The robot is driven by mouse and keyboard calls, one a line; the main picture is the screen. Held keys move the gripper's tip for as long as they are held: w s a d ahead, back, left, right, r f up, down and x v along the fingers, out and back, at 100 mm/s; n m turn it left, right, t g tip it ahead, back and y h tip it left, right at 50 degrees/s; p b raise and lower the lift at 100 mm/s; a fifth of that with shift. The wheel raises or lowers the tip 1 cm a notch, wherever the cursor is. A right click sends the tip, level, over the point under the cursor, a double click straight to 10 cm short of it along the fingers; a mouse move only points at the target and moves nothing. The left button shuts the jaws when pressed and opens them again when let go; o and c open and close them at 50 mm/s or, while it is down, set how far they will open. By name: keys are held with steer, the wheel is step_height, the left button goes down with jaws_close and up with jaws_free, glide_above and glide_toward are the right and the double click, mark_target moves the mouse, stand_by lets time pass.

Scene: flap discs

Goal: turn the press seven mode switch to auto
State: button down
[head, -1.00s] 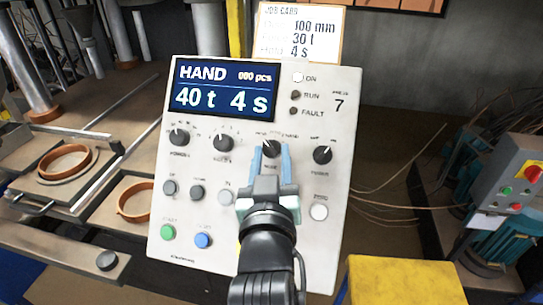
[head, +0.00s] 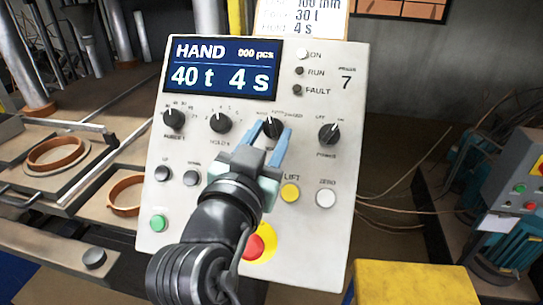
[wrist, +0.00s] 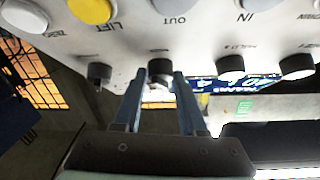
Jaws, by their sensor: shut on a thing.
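The press seven panel (head: 330,220) is a white, tilted control box. Its display (head: 222,68) reads HAND, 000 pcs, 40 t, 4 s. The mode switch (head: 270,126) is the black knob third from the left in the upper row. My gripper (head: 269,132) is shut on this knob from below, one blue finger on each side. The wrist view shows the knob (wrist: 160,70) between my fingertips (wrist: 159,76). The fingers lean to the right in the head view. They cover part of the lettering around the knob, and I cannot read its pointer.
The power knob (head: 329,134) is just right, the hold knob (head: 220,122) left. Below are a yellow lift button (head: 290,192) and a red stop button (head: 252,246), partly behind my arm. A yellow block (head: 405,284) stands front right; the press bed (head: 60,205) lies left.

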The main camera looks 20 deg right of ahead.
steer(key=shift+w+a+m+g+h+b, duration=0.15)
steer(key=shift+m+g+h+b, duration=0.65)
steer(key=shift+m+b, duration=0.6)
steer(key=shift+w+a+m+g+h+b, duration=0.1)
steer(key=shift+m+g+h+b, duration=0.4)
steer(key=shift+m+g+b, duration=0.85)
steer(key=shift+m+p, duration=0.35)
steer(key=shift+m, duration=0.2)
steer(key=shift+c, duration=2.3)
jaws_free()
steer(key=f+b+v, duration=0.1)
steer(key=b+v, duration=0.1)
steer(key=v, duration=1.1)
steer(key=shift+r, duration=0.4)
steer(key=shift+d, duration=0.1)
